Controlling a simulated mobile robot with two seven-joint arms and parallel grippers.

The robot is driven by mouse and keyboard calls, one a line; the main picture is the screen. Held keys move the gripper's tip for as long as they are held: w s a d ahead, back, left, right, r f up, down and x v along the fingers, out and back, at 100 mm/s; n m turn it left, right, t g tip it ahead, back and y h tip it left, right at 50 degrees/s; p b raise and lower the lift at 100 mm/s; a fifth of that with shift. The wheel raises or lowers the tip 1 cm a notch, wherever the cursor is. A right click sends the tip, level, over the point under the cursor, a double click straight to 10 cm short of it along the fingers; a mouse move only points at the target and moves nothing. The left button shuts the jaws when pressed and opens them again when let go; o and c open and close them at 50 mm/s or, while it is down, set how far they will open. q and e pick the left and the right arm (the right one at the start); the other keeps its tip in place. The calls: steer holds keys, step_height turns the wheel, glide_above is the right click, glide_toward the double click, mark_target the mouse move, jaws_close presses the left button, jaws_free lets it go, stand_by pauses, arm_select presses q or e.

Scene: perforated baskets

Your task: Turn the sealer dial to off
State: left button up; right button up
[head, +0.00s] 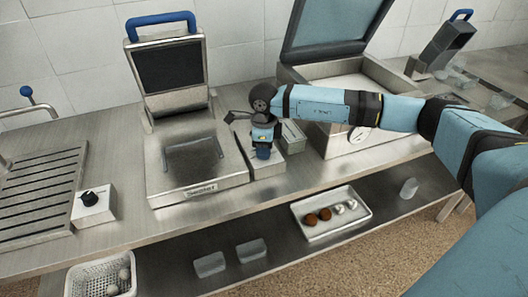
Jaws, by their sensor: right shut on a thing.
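My right gripper (262,150) points down over a low metal control box (268,170) between the flat press-like machine (197,155) and the open-lidded chamber machine (376,150). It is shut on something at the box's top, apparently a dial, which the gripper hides. I cannot read the dial's setting. The press-like machine has a raised dark plate with a blue handle (160,18). Another box with a black dial (90,198) stands at the left. My left gripper is not in view.
A slatted metal grate (40,190) lies at the left. A small metal container (292,138) stands close right of my gripper. The lower shelf holds a white tray with round items (331,230), a perforated basket (75,282) and clear containers (210,264).

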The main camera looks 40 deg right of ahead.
steer(key=shift+n+b, duration=0.55)
steer(key=shift+n, duration=0.65)
steer(key=shift+r+n, duration=0.1)
steer(key=shift+n, duration=0.3)
steer(key=o, duration=0.9)
steer(key=shift+r, duration=0.4)
step_height(320, 180, up, 13)
